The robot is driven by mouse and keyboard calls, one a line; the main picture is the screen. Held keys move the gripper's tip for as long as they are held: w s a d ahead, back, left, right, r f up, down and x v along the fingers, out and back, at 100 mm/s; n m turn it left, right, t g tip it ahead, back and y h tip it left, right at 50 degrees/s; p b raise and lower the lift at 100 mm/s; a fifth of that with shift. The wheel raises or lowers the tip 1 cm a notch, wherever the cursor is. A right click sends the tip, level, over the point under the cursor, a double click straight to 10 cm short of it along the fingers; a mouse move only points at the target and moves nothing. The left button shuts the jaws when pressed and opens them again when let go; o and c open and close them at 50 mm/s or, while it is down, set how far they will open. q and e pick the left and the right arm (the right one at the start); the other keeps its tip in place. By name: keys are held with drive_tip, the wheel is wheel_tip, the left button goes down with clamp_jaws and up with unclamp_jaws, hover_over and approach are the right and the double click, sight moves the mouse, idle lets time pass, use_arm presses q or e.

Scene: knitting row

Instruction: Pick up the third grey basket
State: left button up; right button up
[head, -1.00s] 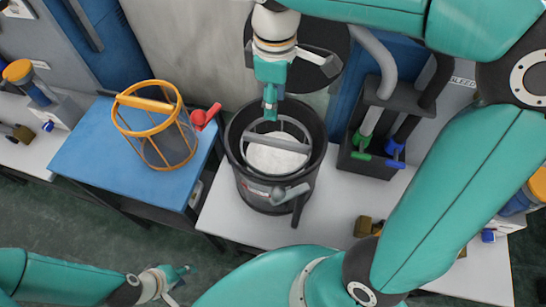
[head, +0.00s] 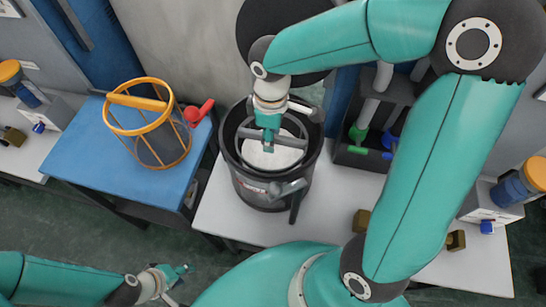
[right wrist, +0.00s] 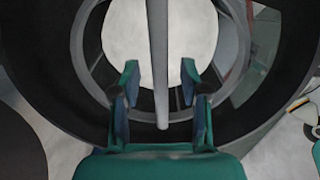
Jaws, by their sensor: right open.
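The grey basket (head: 291,141) sits inside a dark round pot (head: 236,178), its crossbar handle running over a white round surface. In the right wrist view the grey bar (right wrist: 158,50) runs down the middle. My right gripper (head: 268,142) is above the pot at the bar. In the right wrist view its two fingers (right wrist: 160,90) are apart, one on each side of the bar, with gaps showing. My left gripper (head: 182,276) is low at the left, away from the basket, apparently empty; its finger opening is unclear.
An orange basket (head: 157,131) stands on a blue table (head: 75,150) at left, with a red handle (head: 200,112) near it. A dark holder (head: 365,160) with grey tubes stands right of the pot. The white table (head: 330,205) has some bare room in front.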

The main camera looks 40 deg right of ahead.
drive_tip(key=shift+f, duration=0.25)
clamp_jaws()
drive_tip(key=shift+r, duration=0.2)
idle(0.3)
